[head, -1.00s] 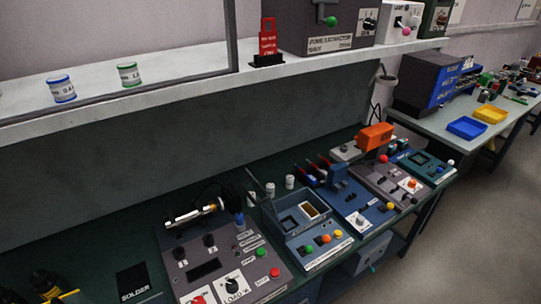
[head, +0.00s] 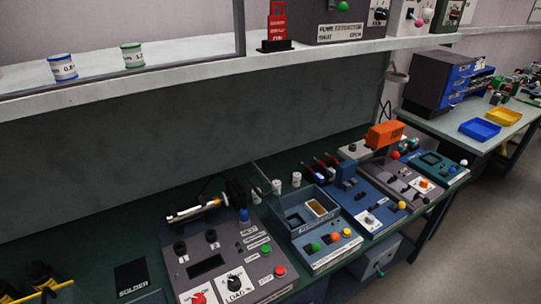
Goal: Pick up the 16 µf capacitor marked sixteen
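No capacitor with a readable sixteen mark shows in the head view. Small pale cylinders, among them one at the left (head: 276,187) and one at the right (head: 296,179), stand on the dark green bench behind the instrument panels. They are too small to read, and I cannot tell whether they are capacitors. Neither my left nor my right gripper is in view.
A grey soldering panel (head: 218,263), a blue-grey tray unit (head: 326,244) and other panels line the bench. Above runs a white shelf (head: 190,77) with a blue-rimmed spool (head: 62,67) and a green-rimmed spool (head: 132,55). A side table holds a blue drawer cabinet (head: 445,83) and trays.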

